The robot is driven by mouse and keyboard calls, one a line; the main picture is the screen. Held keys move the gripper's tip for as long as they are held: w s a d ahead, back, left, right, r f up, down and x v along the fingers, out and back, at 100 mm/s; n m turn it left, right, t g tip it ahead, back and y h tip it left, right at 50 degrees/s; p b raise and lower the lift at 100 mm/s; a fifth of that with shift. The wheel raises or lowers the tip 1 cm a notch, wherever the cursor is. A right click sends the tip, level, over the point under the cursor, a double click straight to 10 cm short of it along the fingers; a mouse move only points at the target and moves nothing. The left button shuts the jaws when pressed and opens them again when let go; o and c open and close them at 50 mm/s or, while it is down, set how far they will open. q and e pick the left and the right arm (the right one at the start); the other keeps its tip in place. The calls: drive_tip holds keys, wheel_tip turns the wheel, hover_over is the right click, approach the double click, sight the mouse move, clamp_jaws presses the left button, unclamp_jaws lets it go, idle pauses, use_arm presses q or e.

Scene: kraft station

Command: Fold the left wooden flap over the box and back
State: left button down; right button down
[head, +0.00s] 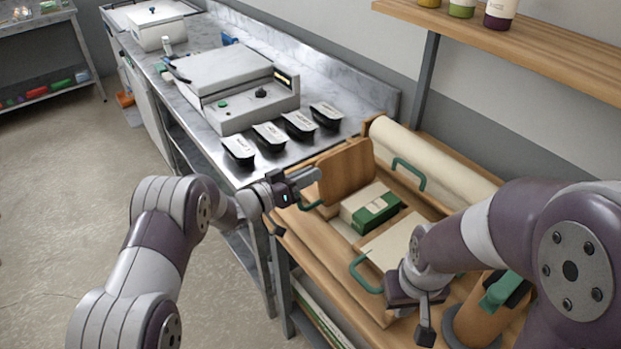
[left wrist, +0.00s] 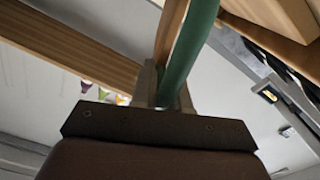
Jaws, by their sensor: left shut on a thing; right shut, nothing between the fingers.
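The left wooden flap (head: 346,169) stands raised, roughly upright, at the left of the wooden station. My left gripper (head: 312,178) is at its left side, shut on the flap's green handle (left wrist: 190,55), which fills the space by the fingers in the left wrist view. Part of that handle is hidden by the gripper in the head view. The box (head: 364,203), pale with a green band, lies in the station's middle, right of the flap and apart from it. My right gripper (head: 425,325) is shut and empty, pointing down at the station's front right.
Other green handles sit at the back (head: 410,172) and front (head: 364,274) of the station. A paper roll (head: 430,160) lies along the back. Several black containers (head: 270,135) and a sealing machine (head: 230,90) stand on the metal counter. A shelf (head: 520,40) overhangs at right.

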use_arm(q)
drive_tip(key=shift+w+a+f, duration=0.1)
drive_tip(key=shift+f, duration=0.05)
drive_tip(key=c, duration=1.2)
unclamp_jaws()
drive_tip(key=shift+o, duration=0.4)
drive_tip(key=shift+a, duration=0.15)
use_arm(e)
drive_tip(key=shift+a, duration=0.2)
drive_tip(key=shift+d, duration=0.1)
wheel_tip(320, 180, down, 2)
drive_tip(key=shift+f+b, duration=0.1)
drive_tip(key=shift+b, duration=0.95)
use_arm(q)
drive_tip(key=v, duration=1.2)
drive_tip(key=shift+s+a, duration=0.25)
drive_tip(key=shift+a, duration=0.05)
